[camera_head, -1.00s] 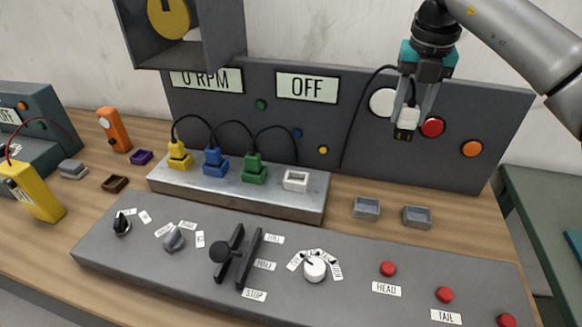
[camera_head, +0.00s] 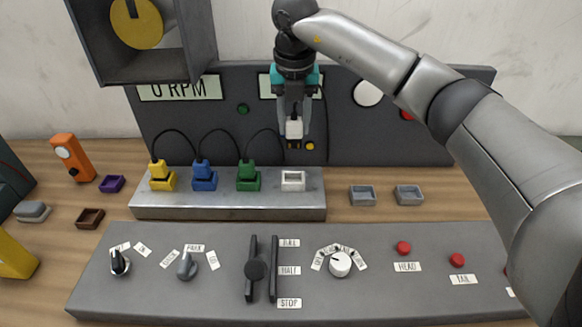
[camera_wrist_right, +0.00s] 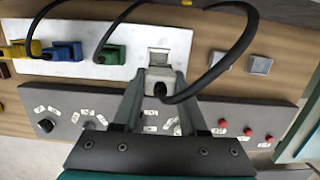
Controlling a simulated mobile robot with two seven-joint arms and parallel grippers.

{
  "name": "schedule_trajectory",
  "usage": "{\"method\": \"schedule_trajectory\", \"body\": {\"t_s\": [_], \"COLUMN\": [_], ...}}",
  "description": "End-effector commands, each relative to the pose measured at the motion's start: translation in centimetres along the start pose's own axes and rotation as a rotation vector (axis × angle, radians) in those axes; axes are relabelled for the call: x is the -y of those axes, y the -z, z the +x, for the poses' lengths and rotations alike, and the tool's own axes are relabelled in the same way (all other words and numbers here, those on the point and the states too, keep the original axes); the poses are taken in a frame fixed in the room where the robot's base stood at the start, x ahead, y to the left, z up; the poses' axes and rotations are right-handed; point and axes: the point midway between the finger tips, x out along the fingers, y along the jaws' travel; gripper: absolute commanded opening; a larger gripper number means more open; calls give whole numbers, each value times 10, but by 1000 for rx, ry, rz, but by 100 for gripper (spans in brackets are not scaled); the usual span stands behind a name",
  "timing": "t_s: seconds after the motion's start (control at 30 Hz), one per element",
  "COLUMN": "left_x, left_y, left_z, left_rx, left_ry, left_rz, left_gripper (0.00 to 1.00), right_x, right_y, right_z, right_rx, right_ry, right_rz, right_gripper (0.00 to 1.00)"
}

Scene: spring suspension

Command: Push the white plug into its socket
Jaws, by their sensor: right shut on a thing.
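The white plug (camera_head: 294,128) is in my right gripper (camera_head: 294,122), which is shut on it and points down. In the right wrist view the plug (camera_wrist_right: 158,82) sits between the fingertips with its black cable looping off it. The white socket (camera_head: 293,181) is an empty white frame at the right end of the metal block (camera_head: 230,207). The plug hangs above the socket, clearly apart from it in the head view. In the right wrist view the socket (camera_wrist_right: 158,60) shows just beyond the plug. My left gripper is not in view.
Yellow (camera_head: 162,178), blue (camera_head: 204,178) and green (camera_head: 249,178) plugs with black cables sit on the block left of the white socket. The dark panel (camera_head: 220,120) stands behind. The console (camera_head: 220,295) with knobs and a lever lies in front. Grey trays (camera_head: 362,195) stand to the right.

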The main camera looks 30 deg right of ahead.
Motion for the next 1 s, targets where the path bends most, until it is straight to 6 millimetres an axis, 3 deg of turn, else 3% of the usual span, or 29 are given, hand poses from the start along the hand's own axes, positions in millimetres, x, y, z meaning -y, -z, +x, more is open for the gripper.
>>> {"method": "schedule_trajectory", "body": {"t_s": [0.1, 0.23, 0.47, 0.73, 1.0], "left_x": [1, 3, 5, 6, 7], "left_y": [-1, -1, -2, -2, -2], "left_z": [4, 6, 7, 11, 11], "left_rx": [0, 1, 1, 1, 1], "left_ry": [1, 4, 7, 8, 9], "left_rz": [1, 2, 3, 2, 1], "left_gripper": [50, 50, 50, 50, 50], "right_x": [0, 0, 0, 0, -1], "right_y": [6, 9, 11, 16, 16], "right_z": [33, 56, 72, 108, 109], "right_rx": [-3, -1, 0, -1, 1], "right_ry": [2, 0, -1, -1, -1], "right_rz": [0, 0, 0, -1, -1], "right_gripper": [0, 0, 0, 0, 0]}}
